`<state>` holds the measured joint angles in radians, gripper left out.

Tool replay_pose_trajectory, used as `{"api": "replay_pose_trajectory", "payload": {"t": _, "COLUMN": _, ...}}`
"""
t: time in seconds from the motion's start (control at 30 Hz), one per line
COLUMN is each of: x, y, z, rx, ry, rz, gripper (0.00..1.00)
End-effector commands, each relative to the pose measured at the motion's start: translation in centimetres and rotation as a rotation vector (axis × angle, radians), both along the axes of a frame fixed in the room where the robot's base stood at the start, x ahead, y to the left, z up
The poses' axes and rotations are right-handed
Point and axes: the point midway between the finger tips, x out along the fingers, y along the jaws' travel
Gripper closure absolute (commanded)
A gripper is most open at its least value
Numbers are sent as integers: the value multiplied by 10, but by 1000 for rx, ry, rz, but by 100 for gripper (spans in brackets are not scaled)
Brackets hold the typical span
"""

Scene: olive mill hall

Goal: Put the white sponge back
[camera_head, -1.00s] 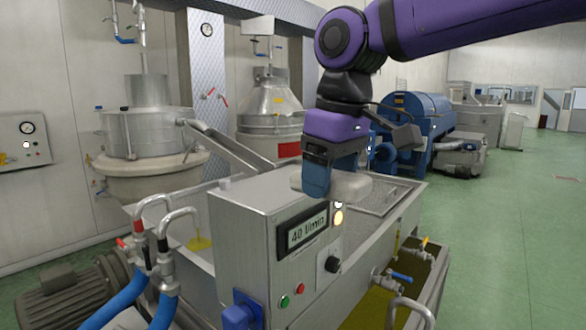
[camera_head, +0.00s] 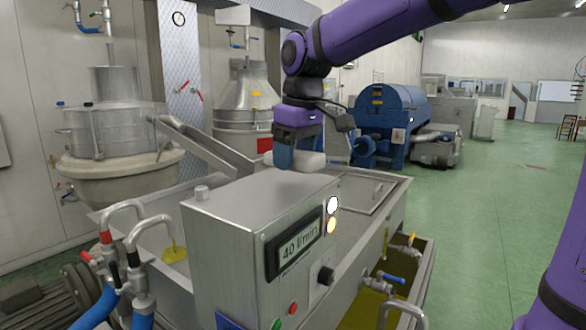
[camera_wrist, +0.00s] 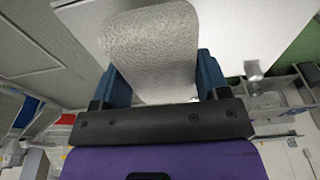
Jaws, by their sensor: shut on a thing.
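My gripper (camera_head: 290,160) is shut on the white sponge (camera_head: 307,161), seen in the head view above the top of the steel control box. In the wrist view the pale, rough-textured sponge (camera_wrist: 152,45) sits between the two blue fingers of my gripper (camera_wrist: 160,72) and sticks out past them. A smooth light-grey surface lies beneath or behind it there. I cannot tell whether the sponge touches the box top.
The control box (camera_head: 240,225) has a display reading 40 l/min (camera_head: 298,245), lit lamps and buttons. Behind it is a steel trough with a lid (camera_head: 355,192). Red and blue valves and pipes (camera_head: 125,235) stand at the left. Green floor (camera_head: 480,200) is open at the right.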

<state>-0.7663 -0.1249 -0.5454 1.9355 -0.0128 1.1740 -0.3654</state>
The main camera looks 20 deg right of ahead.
Motion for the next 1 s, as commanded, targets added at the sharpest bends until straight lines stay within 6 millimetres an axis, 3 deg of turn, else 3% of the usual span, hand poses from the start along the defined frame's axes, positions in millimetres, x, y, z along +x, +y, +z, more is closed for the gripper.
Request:
{"api": "replay_pose_trajectory", "payload": {"t": 0.1, "x": 19, "y": -5, "z": -2, "rx": -2, "ry": 1, "rz": -3, "gripper": 51}}
{"api": "replay_pose_trajectory", "payload": {"t": 0.23, "x": 28, "y": -9, "z": -3, "rx": -1, "ry": 0, "rz": -1, "gripper": 51}}
{"api": "replay_pose_trajectory", "payload": {"t": 0.37, "x": 30, "y": -9, "z": -7, "rx": -1, "ry": -1, "rz": 0, "gripper": 51}}
{"api": "replay_pose_trajectory", "payload": {"t": 0.63, "x": 29, "y": -9, "z": -37, "rx": -1, "ry": 1, "rz": 0, "gripper": 51}}
{"api": "replay_pose_trajectory", "payload": {"t": 0.97, "x": 29, "y": -9, "z": -40, "rx": 0, "ry": 0, "rz": -1, "gripper": 51}}
{"api": "replay_pose_trajectory", "payload": {"t": 1.0, "x": 29, "y": -9, "z": -39, "rx": 0, "ry": 0, "rz": -1, "gripper": 22}}
